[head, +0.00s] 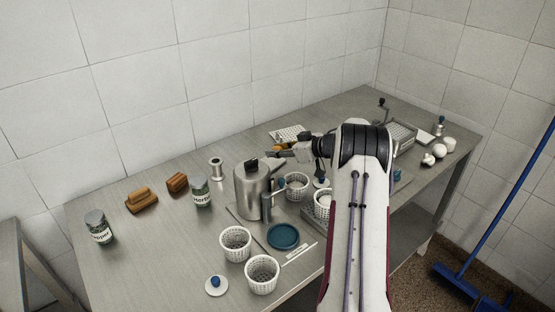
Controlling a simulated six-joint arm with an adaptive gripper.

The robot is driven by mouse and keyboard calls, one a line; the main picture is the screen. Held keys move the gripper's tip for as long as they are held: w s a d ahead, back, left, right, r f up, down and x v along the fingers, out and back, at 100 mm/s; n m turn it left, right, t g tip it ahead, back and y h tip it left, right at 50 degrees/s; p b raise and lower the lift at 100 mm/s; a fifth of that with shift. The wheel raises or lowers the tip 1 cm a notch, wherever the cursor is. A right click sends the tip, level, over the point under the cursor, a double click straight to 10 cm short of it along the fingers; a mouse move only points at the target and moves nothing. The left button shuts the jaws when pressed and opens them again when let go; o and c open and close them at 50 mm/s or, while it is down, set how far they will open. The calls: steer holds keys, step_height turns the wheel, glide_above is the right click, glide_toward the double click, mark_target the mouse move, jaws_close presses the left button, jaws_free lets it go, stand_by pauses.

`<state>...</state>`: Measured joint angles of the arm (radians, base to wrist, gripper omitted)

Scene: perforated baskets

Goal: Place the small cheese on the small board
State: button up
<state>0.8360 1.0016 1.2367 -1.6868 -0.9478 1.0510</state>
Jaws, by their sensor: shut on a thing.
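My gripper (275,155) is above and just behind the metal can (252,192), pointing left. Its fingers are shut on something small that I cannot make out. A yellow-orange piece (279,147), possibly the small cheese, shows right beside the fingers; I cannot tell whether it is held or lies behind them. A brown wooden piece (141,204) with a lighter block on it lies at the left of the table, perhaps a board. A second brown block (177,183) lies to its right. I cannot tell for sure which thing is the small board.
White perforated baskets (235,243) stand at the front and beside the can. A blue round dish (283,236) lies by them. Jars (201,192) and a metal spool (216,169) stand on the left. White round things (440,150) lie far right.

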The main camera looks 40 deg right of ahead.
mark_target(278, 166)
steer(key=shift+f, duration=1.85)
steer(key=shift+f, duration=0.15)
steer(key=o, duration=1)
steer(key=shift+o, duration=0.2)
steer(key=shift+s+r, duration=0.15)
steer(key=shift+r, duration=0.05)
steer(key=v, duration=1.1)
steer(key=shift+s+r, duration=0.2)
steer(key=shift+s, duration=0.15)
